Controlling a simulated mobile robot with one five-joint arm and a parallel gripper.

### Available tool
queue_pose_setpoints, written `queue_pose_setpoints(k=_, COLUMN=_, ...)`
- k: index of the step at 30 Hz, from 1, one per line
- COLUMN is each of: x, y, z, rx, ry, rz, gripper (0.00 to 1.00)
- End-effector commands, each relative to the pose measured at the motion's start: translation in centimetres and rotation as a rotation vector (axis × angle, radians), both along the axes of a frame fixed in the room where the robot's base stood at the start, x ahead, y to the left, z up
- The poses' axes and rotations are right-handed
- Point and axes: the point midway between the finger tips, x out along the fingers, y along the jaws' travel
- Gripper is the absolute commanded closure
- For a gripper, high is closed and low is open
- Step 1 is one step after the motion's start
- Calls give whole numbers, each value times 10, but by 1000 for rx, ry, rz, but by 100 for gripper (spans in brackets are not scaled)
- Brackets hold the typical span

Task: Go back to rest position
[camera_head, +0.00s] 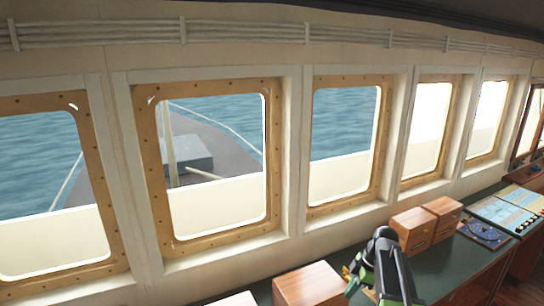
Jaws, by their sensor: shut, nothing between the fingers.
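My black, grey and green arm (387,272) rises from the bottom edge, right of centre, in the head view. It stands in front of the green-topped console. Its upper end is near the brown boxes in the picture, but I cannot tell how far apart they are. The lower part of the arm is cut off by the frame. I see no gripper fingers, and nothing held shows on the visible part of the arm.
A dark green console top (447,262) runs under the windows (210,160). Two brown boxes (413,229) stand on it beside a blue dial chart (483,233) and a control panel (510,212). Another brown box (308,286) stands left of my arm.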

Motion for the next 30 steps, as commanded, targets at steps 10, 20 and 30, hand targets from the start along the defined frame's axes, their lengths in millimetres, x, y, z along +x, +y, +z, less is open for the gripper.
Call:
queue_pose_setpoints(k=10, x=-6, y=26, z=-62, rx=-10, ry=2, rz=47, gripper=100)
queue_pose_setpoints(k=20, x=-50, y=98, z=-159, rx=-103, ry=74, rz=-44, gripper=100)
queue_pose_setpoints(k=30, x=-118, y=111, z=-207, rx=-263, ry=224, rz=-983, gripper=100)
